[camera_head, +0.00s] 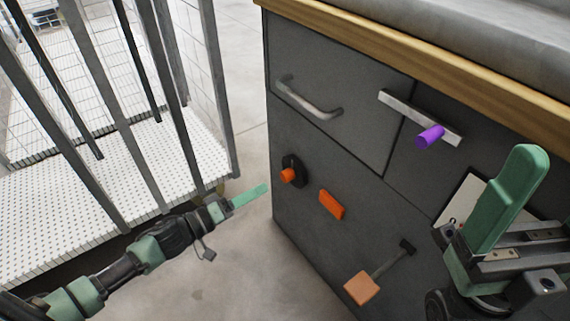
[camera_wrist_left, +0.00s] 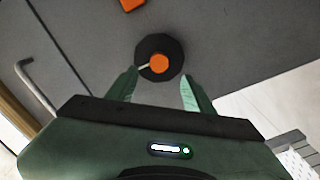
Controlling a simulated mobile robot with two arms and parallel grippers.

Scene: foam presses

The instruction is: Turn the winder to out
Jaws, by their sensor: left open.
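An orange knob (camera_head: 288,175) sits on a round black disc (camera_head: 295,168) on the front of the grey cabinet; I take it for the winder. In the left wrist view the orange knob (camera_wrist_left: 159,63) lies near the disc's lower edge, with a thin pale line beside it on the black disc (camera_wrist_left: 160,45). My left gripper (camera_head: 264,189) is open and empty, to the left of the disc and apart from it. In the left wrist view its fingers (camera_wrist_left: 160,82) point at the disc from either side. My right gripper (camera_head: 500,235) is near the cabinet at the right; its jaw gap is unclear.
Beside the disc are an orange block (camera_head: 331,204) and a lever with a light orange end (camera_head: 362,288). Above are a curved handle (camera_head: 309,98) and a metal bar (camera_head: 420,115) with a purple peg (camera_head: 430,136). A barred rack (camera_head: 100,190) stands left.

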